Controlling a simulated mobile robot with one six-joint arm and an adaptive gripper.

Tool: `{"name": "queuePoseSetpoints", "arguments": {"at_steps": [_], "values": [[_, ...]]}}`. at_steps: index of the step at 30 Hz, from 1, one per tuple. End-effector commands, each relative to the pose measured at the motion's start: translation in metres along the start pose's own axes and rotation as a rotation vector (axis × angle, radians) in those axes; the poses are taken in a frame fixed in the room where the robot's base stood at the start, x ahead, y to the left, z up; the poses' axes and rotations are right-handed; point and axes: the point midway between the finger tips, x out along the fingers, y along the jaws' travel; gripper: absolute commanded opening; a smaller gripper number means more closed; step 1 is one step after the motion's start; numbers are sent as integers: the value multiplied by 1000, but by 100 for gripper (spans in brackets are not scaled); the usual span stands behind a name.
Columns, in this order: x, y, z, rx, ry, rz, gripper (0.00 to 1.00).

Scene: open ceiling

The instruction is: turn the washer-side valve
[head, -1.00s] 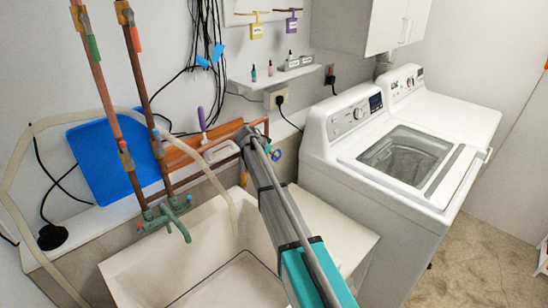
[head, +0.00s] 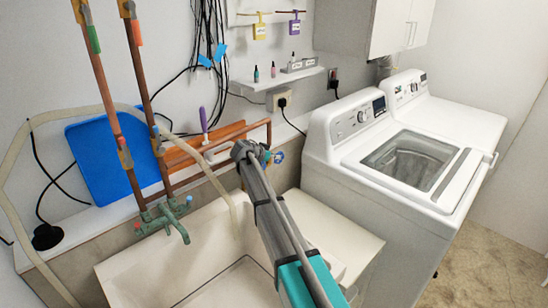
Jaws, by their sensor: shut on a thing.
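The washer-side valve (head: 278,157) shows as a small blue and brass piece low on the wall, at the end of the copper pipe (head: 268,132) and left of the washer (head: 385,150). My gripper (head: 262,153) is at the valve, just to its left in the picture, and is shut on it. My own wrist hides the fingertips and most of the grip, so the handle's exact angle cannot be seen. A second, green tap fitting (head: 165,214) with two pipes stands at the left above the sink.
The pale sink (head: 215,255) lies below my arm. A beige hose (head: 60,120) loops across the left and into the sink. Black cables (head: 210,40) hang on the wall, and a small shelf (head: 280,80) sticks out above the valve. The washer stands close at the right.

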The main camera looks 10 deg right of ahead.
Motion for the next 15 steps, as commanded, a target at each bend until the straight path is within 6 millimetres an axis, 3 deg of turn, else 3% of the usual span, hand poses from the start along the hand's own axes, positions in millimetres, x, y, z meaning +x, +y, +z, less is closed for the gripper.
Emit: {"name": "queuePoseSetpoints", "arguments": {"at_steps": [1, 6, 15], "values": [[0, 1, 1, 1, -3, 2, 23], [0, 1, 1, 1, -2, 1, 51], [0, 0, 0, 0, -1, 1, 51]]}}
